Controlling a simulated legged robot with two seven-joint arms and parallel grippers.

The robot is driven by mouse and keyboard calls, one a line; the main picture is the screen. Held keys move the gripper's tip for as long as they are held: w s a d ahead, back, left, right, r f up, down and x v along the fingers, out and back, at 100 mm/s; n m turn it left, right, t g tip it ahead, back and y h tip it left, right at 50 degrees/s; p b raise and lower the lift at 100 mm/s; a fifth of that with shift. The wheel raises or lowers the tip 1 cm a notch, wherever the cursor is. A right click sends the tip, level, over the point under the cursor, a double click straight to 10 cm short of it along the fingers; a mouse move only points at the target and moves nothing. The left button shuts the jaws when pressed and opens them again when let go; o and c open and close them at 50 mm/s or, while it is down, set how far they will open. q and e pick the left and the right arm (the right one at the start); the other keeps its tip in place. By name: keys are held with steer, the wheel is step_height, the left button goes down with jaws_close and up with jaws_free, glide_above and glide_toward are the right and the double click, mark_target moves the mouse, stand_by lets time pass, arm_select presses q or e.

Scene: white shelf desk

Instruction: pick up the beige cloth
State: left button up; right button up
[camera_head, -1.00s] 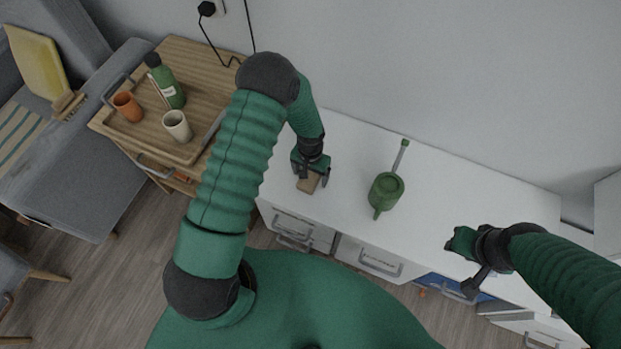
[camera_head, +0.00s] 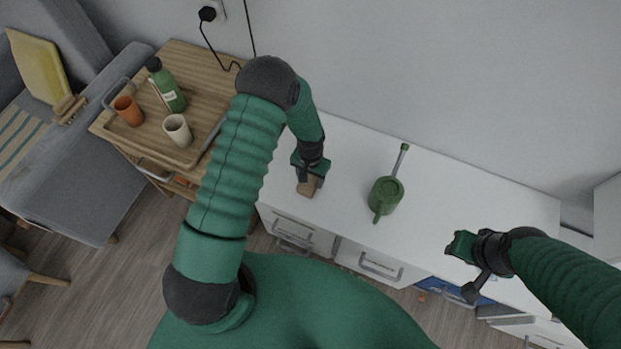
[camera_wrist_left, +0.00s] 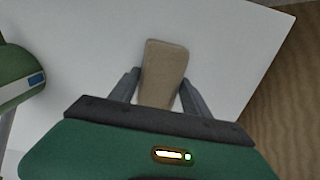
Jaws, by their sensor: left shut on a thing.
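The beige cloth (camera_head: 306,188) is a small folded block on the white desk top, near its left end. My left gripper (camera_head: 311,180) reaches down over it and is shut on it. In the left wrist view the cloth (camera_wrist_left: 163,72) stands between the two fingers of the left gripper (camera_wrist_left: 160,92), its far end sticking out past the fingertips. I cannot tell whether the cloth touches the desk. My right gripper (camera_head: 458,246) is over the desk's right part, away from the cloth; its fingers are not clear.
A green watering can (camera_head: 386,195) stands on the white desk (camera_head: 450,205) right of the cloth. It shows partly in the left wrist view (camera_wrist_left: 14,78). A wooden cart (camera_head: 207,65) with cups and a green bottle (camera_head: 166,88) stands at the left. The desk between can and right arm is clear.

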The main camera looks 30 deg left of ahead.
mark_target(311, 182)
arm_select(q)
steer(key=shift+r, duration=0.5)
steer(key=r, duration=0.1)
steer(key=p, duration=0.1)
steer(key=s+r, duration=0.1)
steer(key=shift+d+r+p, duration=0.3)
steer(key=s+d+r+p, duration=0.1)
steer(key=s+d+p, duration=0.1)
steer(key=s+d, duration=0.6)
steer(key=s, duration=0.4)
steer(key=shift+s+d, duration=0.15)
steer(key=shift+s, duration=0.05)
steer(key=shift+r, duration=0.1)
